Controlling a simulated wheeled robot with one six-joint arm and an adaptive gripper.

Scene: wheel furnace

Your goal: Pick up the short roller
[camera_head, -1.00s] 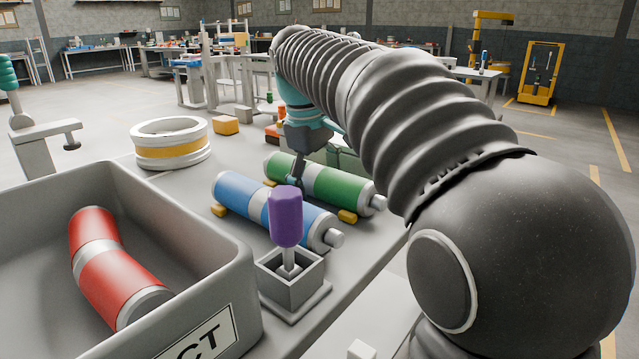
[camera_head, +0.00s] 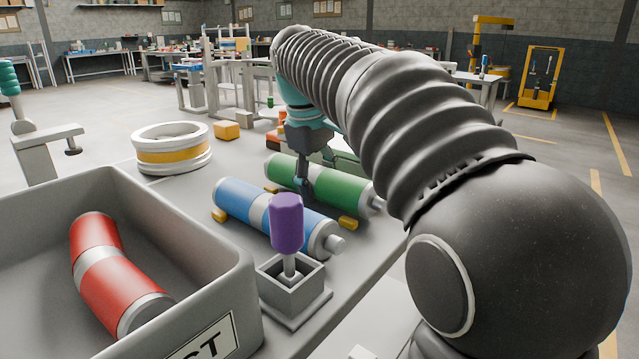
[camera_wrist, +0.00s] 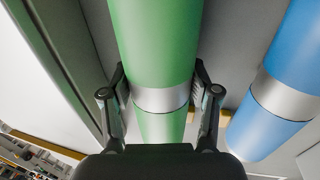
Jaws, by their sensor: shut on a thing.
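A green roller (camera_head: 341,188) with a silver band lies on yellow supports on the table, and it fills the middle of the wrist view (camera_wrist: 153,40). My gripper (camera_wrist: 161,98) is shut on it, one finger on each side at the silver band. In the head view my gripper (camera_head: 304,172) comes down on it from above; the arm hides part of its right end. A blue roller (camera_head: 238,198) lies beside it, nearer the camera, apart from my gripper. A red roller (camera_head: 108,281), bent in the middle, lies in the grey bin. I cannot tell which roller is shortest.
The grey bin (camera_head: 210,253) stands at the front left. A purple-handled tool (camera_head: 287,222) stands upright in a square holder (camera_head: 291,298) close to the blue roller. A white ring with a yellow band (camera_head: 172,150) and a yellow block (camera_head: 226,131) are farther back.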

